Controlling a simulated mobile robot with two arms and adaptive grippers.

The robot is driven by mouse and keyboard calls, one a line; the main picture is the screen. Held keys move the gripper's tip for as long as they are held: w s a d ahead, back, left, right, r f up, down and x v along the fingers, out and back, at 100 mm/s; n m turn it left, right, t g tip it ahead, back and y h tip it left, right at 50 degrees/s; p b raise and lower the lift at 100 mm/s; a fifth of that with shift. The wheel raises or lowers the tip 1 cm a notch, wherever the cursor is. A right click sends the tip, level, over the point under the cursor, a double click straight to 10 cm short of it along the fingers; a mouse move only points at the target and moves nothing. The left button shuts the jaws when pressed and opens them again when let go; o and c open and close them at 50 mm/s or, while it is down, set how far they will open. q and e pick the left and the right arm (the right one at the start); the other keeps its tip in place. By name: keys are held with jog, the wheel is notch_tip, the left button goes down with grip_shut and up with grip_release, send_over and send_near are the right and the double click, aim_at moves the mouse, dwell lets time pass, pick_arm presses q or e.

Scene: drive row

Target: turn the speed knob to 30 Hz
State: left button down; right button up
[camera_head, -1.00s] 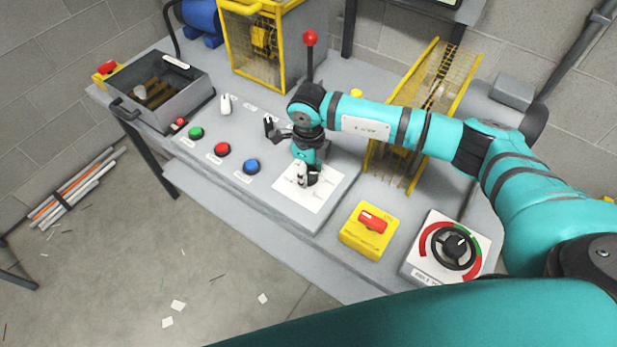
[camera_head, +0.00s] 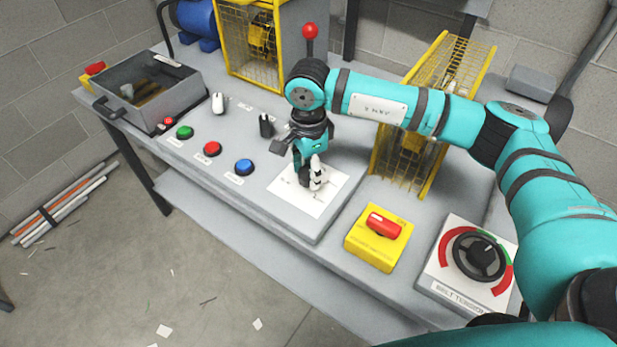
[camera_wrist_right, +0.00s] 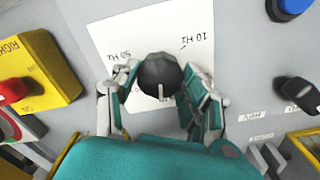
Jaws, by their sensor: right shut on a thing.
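The speed knob (camera_wrist_right: 163,76) is round and black with a white pointer line, on a white dial sheet (camera_wrist_right: 112,40). In the right wrist view the line points toward the bottom of the picture, toward my gripper's palm. Printed marks 10 Hz and 50 Hz show at the upper right and left of the knob; the marks below it are hidden by my gripper. My right gripper (camera_head: 311,181) is shut on the knob, and its fingers (camera_wrist_right: 162,98) stand on either side of it. In the head view the gripper hides most of the knob. My left gripper is not in view.
A yellow box with a red switch (camera_head: 383,224) and the belt tension dial (camera_head: 478,256) stand to the right. Green, red and blue buttons (camera_head: 244,167) and a black selector (camera_head: 266,126) lie to the left. A yellow mesh guard (camera_head: 441,75) rises behind my right arm.

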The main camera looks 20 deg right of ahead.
aim_at(308, 172)
jog(key=shift+n+b, duration=0.7)
jog(key=shift+n, duration=0.1)
jog(key=shift+r, duration=0.1)
jog(key=o, duration=1.2)
jog(key=shift+c, duration=0.2)
notch_tip(308, 172, up, 12)
